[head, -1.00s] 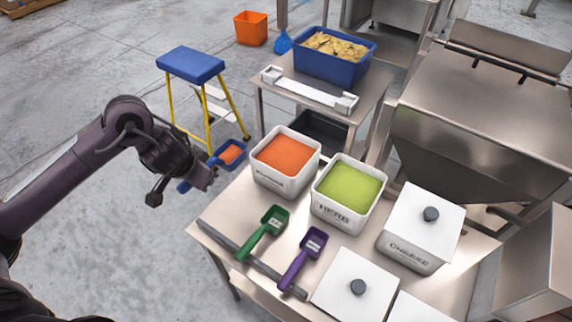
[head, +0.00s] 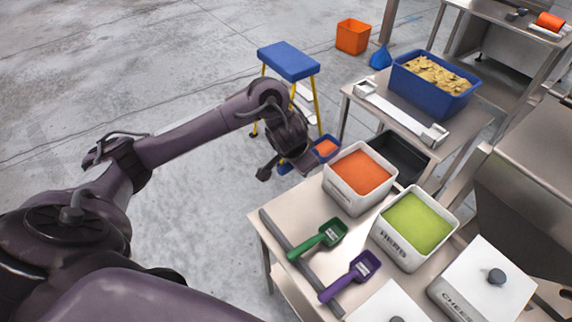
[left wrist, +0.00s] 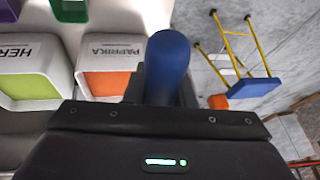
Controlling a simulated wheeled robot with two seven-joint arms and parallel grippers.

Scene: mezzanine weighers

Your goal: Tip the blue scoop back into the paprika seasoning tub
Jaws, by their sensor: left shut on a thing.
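My left gripper (head: 302,161) is shut on the blue scoop (head: 326,148), beside the far left of the table. The scoop holds orange powder. In the left wrist view the scoop's blue handle (left wrist: 168,62) stands up between the fingers. The paprika tub (head: 346,195) is white, open and filled with orange powder. It stands just right of the scoop, apart from it, and its PAPRIKA label shows in the left wrist view (left wrist: 114,50). My right gripper is not in view.
The herb tub (head: 395,243) with green powder stands next to the paprika tub. A green scoop (head: 325,236) and a purple scoop (head: 355,272) lie in front. The lidded cheese tub (head: 470,290) is at right. A blue-topped step stool (head: 289,62) stands behind my arm.

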